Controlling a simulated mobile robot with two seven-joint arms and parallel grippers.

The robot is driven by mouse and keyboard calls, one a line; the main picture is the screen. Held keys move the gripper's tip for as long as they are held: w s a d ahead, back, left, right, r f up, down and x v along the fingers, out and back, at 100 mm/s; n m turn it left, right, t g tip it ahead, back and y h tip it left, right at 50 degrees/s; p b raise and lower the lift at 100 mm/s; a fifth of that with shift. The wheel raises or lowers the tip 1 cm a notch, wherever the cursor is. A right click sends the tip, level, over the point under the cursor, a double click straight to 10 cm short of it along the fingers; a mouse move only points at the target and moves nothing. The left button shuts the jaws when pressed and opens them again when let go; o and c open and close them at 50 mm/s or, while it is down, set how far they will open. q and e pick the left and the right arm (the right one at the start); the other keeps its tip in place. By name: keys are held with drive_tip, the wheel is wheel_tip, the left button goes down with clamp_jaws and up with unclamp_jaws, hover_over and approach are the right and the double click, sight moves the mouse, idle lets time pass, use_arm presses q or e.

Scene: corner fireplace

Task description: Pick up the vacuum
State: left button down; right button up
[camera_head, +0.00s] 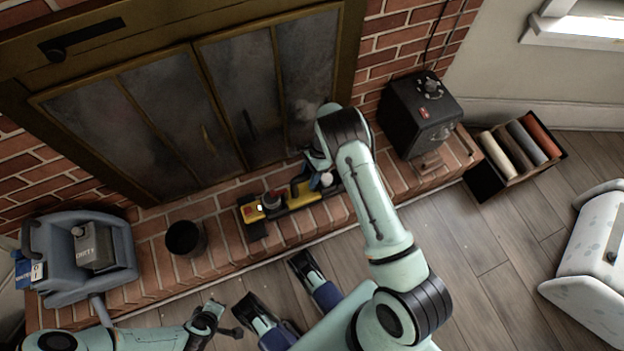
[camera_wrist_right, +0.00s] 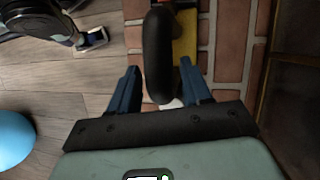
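The vacuum (camera_head: 300,194), a yellow and black handheld unit with a red part, lies on the brick hearth in front of the fireplace doors. My right gripper (camera_head: 322,176) is at its right end, partly hidden by my own arm in the head view. In the right wrist view the vacuum's black handle (camera_wrist_right: 158,60) lies between the two blue fingers of my right gripper (camera_wrist_right: 160,75). The fingers are apart, with gaps beside the handle. My left gripper (camera_head: 226,318) is low over the wood floor, its fingers apart and empty.
A grey cleaning machine (camera_head: 62,262) and a dark cup (camera_head: 185,238) stand left on the hearth (camera_head: 222,262). A black box-like device (camera_head: 418,112) stands right, beside a dark crate of rolls (camera_head: 485,183). A white patterned object (camera_head: 595,255) is far right. Some wood floor (camera_head: 470,270) is clear.

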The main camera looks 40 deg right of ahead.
clamp_jaws()
idle(1.1)
